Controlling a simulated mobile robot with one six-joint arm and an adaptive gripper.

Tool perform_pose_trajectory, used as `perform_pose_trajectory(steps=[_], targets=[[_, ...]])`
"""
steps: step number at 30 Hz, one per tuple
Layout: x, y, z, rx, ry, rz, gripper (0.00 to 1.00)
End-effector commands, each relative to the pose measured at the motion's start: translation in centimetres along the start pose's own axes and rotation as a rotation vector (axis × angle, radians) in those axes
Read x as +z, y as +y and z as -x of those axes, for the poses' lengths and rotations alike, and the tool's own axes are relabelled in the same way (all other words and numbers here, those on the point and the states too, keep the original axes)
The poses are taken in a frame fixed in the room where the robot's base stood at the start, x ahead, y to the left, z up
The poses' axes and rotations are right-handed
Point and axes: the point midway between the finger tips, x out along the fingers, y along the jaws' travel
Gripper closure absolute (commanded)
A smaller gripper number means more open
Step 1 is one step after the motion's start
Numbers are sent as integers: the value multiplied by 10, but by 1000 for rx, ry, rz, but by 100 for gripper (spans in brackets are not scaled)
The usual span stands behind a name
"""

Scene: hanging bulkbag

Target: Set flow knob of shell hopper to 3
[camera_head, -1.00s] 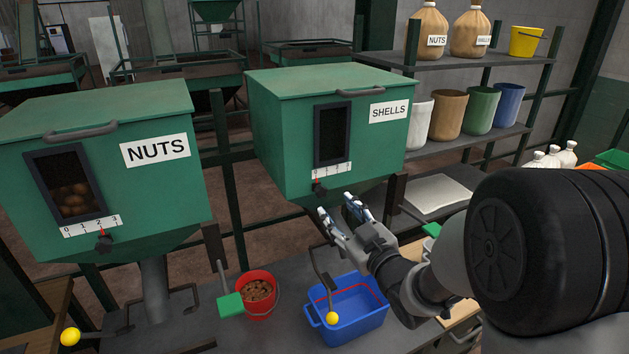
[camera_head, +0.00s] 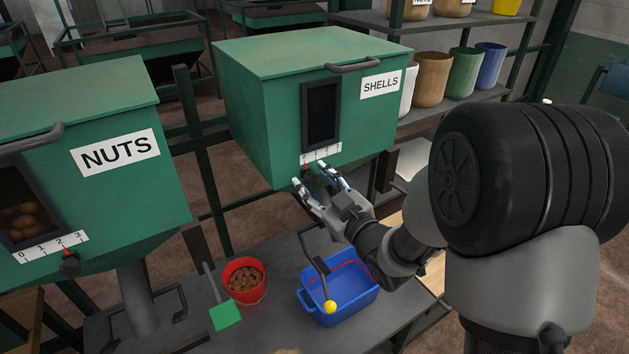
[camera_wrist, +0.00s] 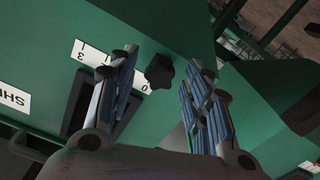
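The green shell hopper (camera_head: 272,130), labelled SHELLS, stands at the centre of the head view. Its white 0-to-3 scale (camera_head: 321,154) sits under a dark window. A red pointer shows near the scale's left end; its exact reading is partly hidden by my gripper. The flow knob (camera_wrist: 160,70) is black and star-shaped in the wrist view, below the scale on the hopper. My gripper (camera_head: 311,177) is open in front of it. In the wrist view the knob appears between the two fingers, with gaps on both sides. Its distance from the fingertips is unclear.
The nuts hopper (camera_head: 110,210) stands at left with its own scale (camera_head: 50,246). A blue bin (camera_head: 345,290), a red bucket of nuts (camera_head: 245,278) and a yellow-balled lever (camera_head: 329,306) are below. Shelves with buckets (camera_head: 432,80) stand behind at right.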

Motion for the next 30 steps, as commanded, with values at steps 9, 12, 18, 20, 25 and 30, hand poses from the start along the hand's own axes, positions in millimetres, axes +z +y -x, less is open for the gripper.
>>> perform_pose_trajectory(steps=[9, 12, 18, 20, 25, 30], targets=[[0, 0, 0, 0, 0, 0, 78], [0, 0, 0, 0, 0, 0, 84], [0, 0, 0, 0, 0, 0, 98], [0, 0, 0, 0, 0, 0, 100], [0, 0, 0, 0, 1, 0, 100], [0, 3, 0, 1, 1, 0, 100]])
